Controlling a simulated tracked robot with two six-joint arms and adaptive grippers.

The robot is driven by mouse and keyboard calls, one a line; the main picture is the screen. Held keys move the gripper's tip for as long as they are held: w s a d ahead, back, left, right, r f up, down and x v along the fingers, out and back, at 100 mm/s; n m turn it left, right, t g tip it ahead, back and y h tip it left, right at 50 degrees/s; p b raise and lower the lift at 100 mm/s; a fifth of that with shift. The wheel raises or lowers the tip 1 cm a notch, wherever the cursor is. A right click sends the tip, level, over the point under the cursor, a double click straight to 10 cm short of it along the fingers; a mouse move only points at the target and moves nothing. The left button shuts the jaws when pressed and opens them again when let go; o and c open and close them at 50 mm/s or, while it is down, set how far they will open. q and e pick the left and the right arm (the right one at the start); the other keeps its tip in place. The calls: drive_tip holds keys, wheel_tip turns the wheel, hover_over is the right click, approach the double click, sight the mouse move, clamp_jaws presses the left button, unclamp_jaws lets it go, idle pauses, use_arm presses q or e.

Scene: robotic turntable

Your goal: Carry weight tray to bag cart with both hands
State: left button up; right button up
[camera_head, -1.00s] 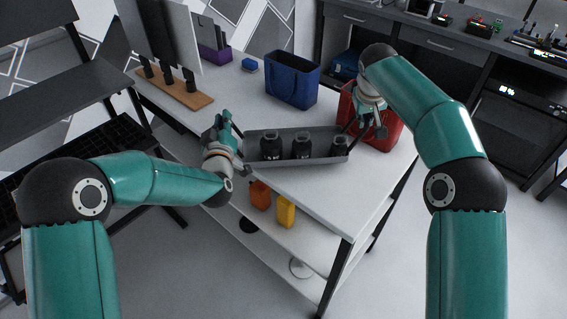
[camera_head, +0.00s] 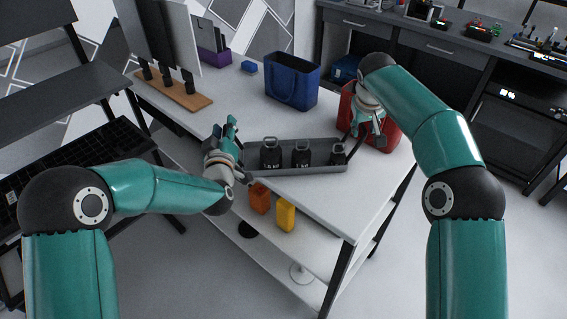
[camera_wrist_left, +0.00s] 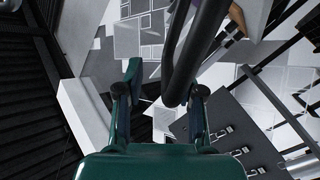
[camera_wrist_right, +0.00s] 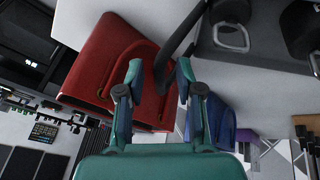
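The grey weight tray (camera_head: 320,169) lies near the table's front edge in the head view, with three black weights (camera_head: 302,156) standing in it. My left gripper (camera_head: 238,152) is at the tray's left end. In the left wrist view a dark curved bar, apparently the tray handle (camera_wrist_left: 188,55), runs between or just beyond the spread fingers; contact is unclear. My right gripper (camera_head: 368,135) is at the right end. In the right wrist view the dark handle (camera_wrist_right: 178,42) passes between its parted fingers, with gaps visible. The bag cart is not identifiable.
A red bag (camera_head: 392,134) stands right behind my right gripper. A blue bag (camera_head: 291,85) stands behind the tray. Orange (camera_head: 259,199) and yellow (camera_head: 285,215) containers are on the lower shelf.

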drive_tip(key=shift+d+r, duration=0.1)
drive_tip(key=shift+s+r, duration=0.25)
drive_tip(key=shift+r, duration=0.3)
use_arm(q)
drive_tip(key=s, duration=1.2)
drive_tip(key=shift+d, duration=0.3)
use_arm(e)
drive_tip(key=v, duration=1)
drive_tip(key=shift+s+a+r, duration=0.2)
drive_tip(key=shift+a+r, duration=0.05)
